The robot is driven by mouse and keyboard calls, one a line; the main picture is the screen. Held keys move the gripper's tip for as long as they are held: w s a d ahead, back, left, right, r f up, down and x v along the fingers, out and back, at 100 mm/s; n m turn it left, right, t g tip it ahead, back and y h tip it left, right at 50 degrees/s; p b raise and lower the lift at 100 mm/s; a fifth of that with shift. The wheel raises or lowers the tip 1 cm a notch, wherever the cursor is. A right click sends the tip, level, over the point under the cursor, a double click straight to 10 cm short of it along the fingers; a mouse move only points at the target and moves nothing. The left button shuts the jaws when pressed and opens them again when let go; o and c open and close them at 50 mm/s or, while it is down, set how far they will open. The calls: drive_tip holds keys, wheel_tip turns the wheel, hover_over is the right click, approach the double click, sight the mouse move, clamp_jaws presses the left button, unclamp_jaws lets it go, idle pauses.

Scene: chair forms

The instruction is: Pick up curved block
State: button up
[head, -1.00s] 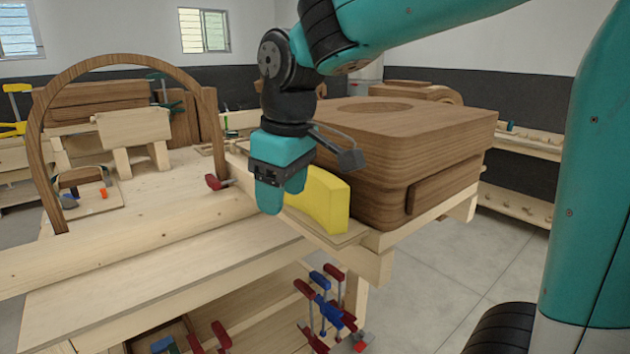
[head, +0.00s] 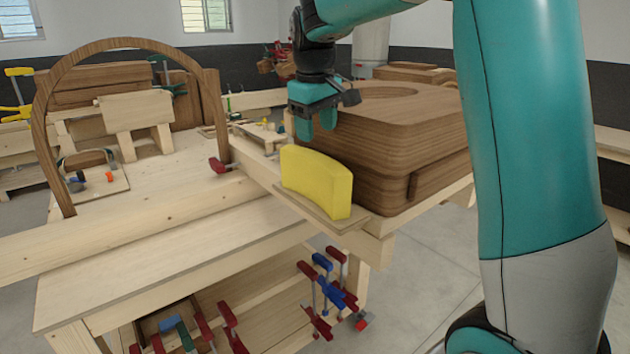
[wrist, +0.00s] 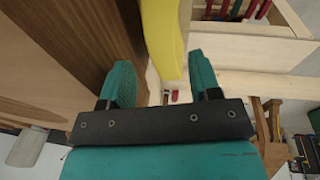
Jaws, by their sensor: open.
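The curved block is a yellow arched piece (head: 317,181) standing on a thin wooden board (head: 325,214) at the bench edge, against the big wooden form. My gripper (head: 316,128) is open and empty, pointing down behind and above the block in the head view. In the wrist view the yellow block (wrist: 163,38) shows at the top, beyond the two teal fingers (wrist: 160,85) and roughly in line with the gap between them. Nothing is between the fingers. The block's lower part is cut off in the wrist view.
The large dark wooden form (head: 410,135) stands right beside the block. A wooden arch (head: 45,120) stands on the bench at left. A small red clamp (head: 220,165) lies near the block. Several clamps (head: 330,290) hang below the bench edge.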

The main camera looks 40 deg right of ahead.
sight(317, 157)
drive_tip(key=shift+w+d+f+p, duration=0.15)
drive_tip(key=shift+f+p, duration=0.25)
drive_tip(key=shift+f, duration=0.75)
drive_tip(key=shift+w+d+f+p, duration=0.15)
drive_tip(key=shift+f+p, duration=0.3)
drive_tip(key=shift+f, duration=0.7)
drive_tip(key=shift+w+d+f+p, duration=0.15)
drive_tip(key=shift+f+p, duration=0.25)
drive_tip(key=shift+f, duration=0.75)
drive_tip(key=shift+a, duration=0.1)
clamp_jaws()
drive_tip(key=shift+r, duration=0.1)
